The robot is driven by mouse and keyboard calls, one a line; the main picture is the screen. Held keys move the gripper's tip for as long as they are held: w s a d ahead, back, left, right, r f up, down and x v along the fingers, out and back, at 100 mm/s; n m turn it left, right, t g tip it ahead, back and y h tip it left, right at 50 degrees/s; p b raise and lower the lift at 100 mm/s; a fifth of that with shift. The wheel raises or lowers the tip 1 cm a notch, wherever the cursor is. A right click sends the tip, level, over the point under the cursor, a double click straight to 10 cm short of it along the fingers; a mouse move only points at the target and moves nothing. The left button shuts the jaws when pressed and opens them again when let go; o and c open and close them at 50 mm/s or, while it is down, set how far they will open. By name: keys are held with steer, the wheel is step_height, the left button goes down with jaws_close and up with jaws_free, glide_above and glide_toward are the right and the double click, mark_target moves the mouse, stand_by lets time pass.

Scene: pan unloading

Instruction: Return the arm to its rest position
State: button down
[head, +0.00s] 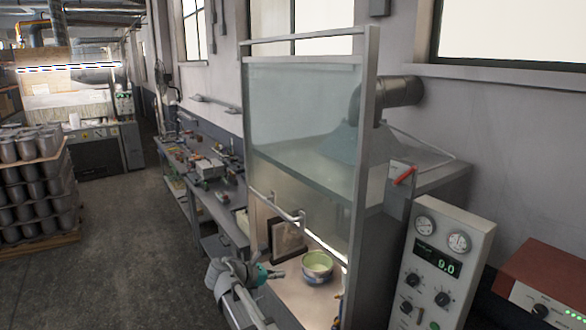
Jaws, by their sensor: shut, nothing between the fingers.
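My arm reaches in from the bottom of the head view, just left of the fume hood's opening. My gripper (279,274) is at its end, small in the picture, pointing right. Its fingers are shut and hold nothing. A round bowl-like pan (317,275) with a pale green inside stands upright on the hood's work surface (300,295). The gripper is to the left of the pan, with a small gap showing between them in the picture. The pan's contents cannot be made out.
A glass sash (300,120) in a metal frame hangs above the work surface. A dark framed panel (288,240) stands behind the gripper. A gauge panel (445,265) stands at right. A cluttered bench (225,215) runs back along the wall.

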steer(key=s+d+f+m+g+y+b, duration=0.2)
steer(key=s+d+f+m+b, duration=0.4)
steer(key=f, duration=0.4)
steer(key=s+d+f+m+g+y+b, duration=0.2)
steer(key=s+d+f+m+y+b, duration=0.3)
steer(key=s+d+f+m+b, duration=0.1)
steer(key=s+d+f+m+g+y+b, duration=0.3)
steer(key=s+d+f+m+b, duration=0.3)
steer(key=d+f+m, duration=0.3)
step_height(320, 180, down, 5)
steer(key=s+m+y, duration=0.1)
steer(key=m, duration=0.1)
steer(key=shift+s+d+r+m, duration=0.15)
steer(key=shift+s+d+m, duration=0.1)
steer(key=shift+d+m, duration=0.1)
